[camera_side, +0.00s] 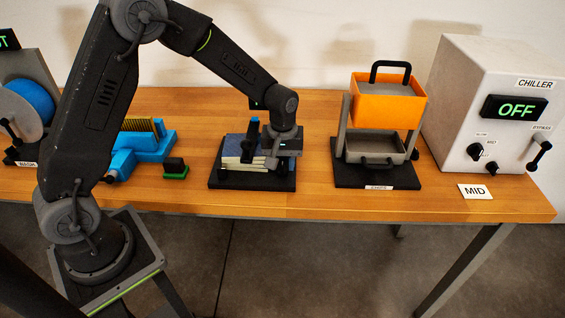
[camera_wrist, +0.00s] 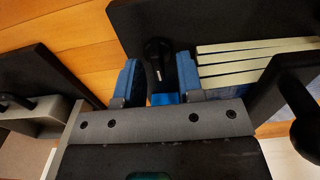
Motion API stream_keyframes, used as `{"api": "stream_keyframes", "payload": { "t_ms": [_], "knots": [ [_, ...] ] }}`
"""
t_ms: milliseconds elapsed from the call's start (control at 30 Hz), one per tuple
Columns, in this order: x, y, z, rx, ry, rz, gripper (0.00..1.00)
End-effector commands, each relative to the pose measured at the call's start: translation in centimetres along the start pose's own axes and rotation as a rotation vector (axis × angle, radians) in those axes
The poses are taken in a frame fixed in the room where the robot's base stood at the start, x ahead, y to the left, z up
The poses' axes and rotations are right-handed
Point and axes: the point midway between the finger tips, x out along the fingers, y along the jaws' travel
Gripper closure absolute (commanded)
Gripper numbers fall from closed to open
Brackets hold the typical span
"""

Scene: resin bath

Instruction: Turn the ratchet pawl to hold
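The fixture on a black base plate (camera_side: 228,182) stands mid-bench in the side view, with pale slats and blue parts on it. In the wrist view, a black lever with a short white mark (camera_wrist: 157,58), which looks like the ratchet pawl, shows at the fixture beside the pale slats (camera_wrist: 250,58). My gripper (camera_wrist: 158,75) has its two blue fingers one on each side of this lever. The fingers are apart, but whether they touch it is unclear. In the side view my gripper (camera_side: 272,152) is low over the fixture, and the arm's end hides the pawl.
An orange box (camera_side: 388,103) on a stand with a grey tray is to the right. A blue rack (camera_side: 127,160) and small green-black block (camera_side: 175,168) are to the left.

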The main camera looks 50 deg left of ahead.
Motion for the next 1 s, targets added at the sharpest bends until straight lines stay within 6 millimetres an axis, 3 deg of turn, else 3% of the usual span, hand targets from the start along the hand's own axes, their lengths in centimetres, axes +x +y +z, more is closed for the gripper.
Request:
{"api": "stream_keyframes", "payload": {
  "t_ms": [333, 667, 1000],
  "knots": [
    [0.54, -0.01, 0.02, 0.0, 0.0, 0.0, 0.65],
    [0.49, -0.02, 0.01, 0.0, 0.0, 0.0, 0.95],
    [0.47, 0.04, 0.02, 0.055, -0.001, 0.0, 0.95]
  ]
}}
